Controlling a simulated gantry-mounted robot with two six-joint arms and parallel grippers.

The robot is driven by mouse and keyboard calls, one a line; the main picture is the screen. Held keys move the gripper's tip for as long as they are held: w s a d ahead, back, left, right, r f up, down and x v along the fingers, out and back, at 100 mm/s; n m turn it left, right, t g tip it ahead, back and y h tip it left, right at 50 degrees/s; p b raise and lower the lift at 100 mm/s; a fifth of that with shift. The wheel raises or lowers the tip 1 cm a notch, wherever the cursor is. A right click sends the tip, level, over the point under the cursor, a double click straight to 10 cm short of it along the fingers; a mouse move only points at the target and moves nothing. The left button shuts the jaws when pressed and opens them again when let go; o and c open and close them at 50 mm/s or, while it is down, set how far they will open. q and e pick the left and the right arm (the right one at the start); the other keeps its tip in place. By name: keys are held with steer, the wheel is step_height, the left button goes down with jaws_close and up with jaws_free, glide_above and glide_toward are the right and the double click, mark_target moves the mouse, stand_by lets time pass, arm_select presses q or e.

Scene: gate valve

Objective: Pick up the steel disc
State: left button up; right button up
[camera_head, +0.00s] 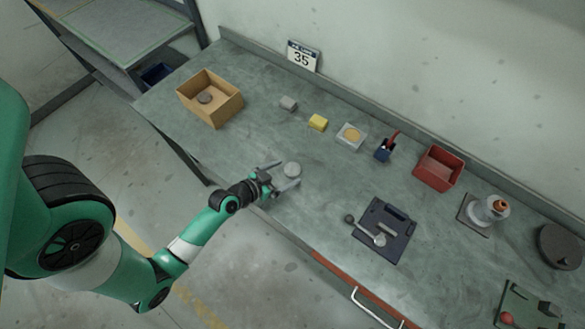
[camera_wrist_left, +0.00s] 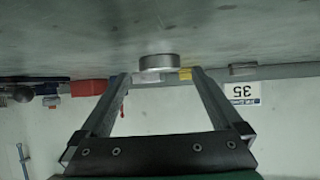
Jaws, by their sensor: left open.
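The steel disc (camera_head: 292,169), a short grey cylinder, lies on the workbench near its front edge, left of the middle in the head view. My left gripper (camera_head: 283,175) is open, low over the bench, with its fingers on either side of the disc's near part. In the left wrist view, which is upside down, the disc (camera_wrist_left: 158,61) shows at the fingertips, between them with a gap on each side. I cannot tell exactly how deep it sits between the fingers. My right gripper is not in view.
A cardboard box (camera_head: 228,112) with a round grey piece (camera_head: 204,97) inside stands at the back left. A dark plate (camera_head: 374,218) lies right.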

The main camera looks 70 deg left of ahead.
mark_target(292, 170)
arm_select(q)
steer(key=shift+x, duration=1.2)
steer(key=shift+r, duration=0.1)
jaws_close()
